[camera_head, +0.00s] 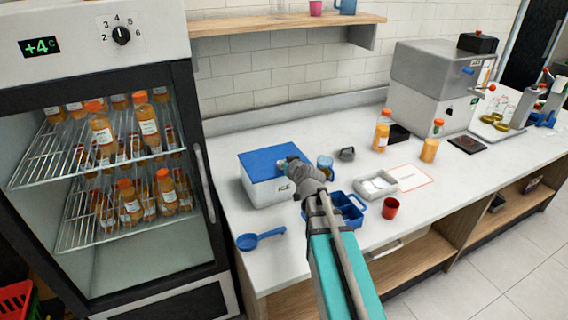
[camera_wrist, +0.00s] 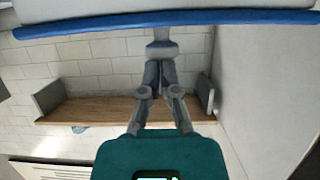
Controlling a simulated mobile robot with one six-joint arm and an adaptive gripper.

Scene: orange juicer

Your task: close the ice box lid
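The white ice box (camera_head: 268,191) with "ICE" on its front stands on the counter beside the fridge. Its blue lid (camera_head: 262,162) lies over the top and looks nearly level; I cannot tell if it is fully seated. My gripper (camera_head: 291,164) is at the lid's right edge, covering part of that side of the box. In the wrist view, my gripper (camera_wrist: 161,50) has its fingers together, with no object clearly between them. The lid's blue edge (camera_wrist: 80,28) runs across the top, close to the fingertips; contact is unclear.
A jar (camera_head: 325,166) stands right of the box, with a blue tray (camera_head: 352,216), a white container (camera_head: 378,185) and a red cup (camera_head: 390,208) farther right. A blue scoop (camera_head: 258,238) lies in front. The fridge (camera_head: 105,180) stands at left.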

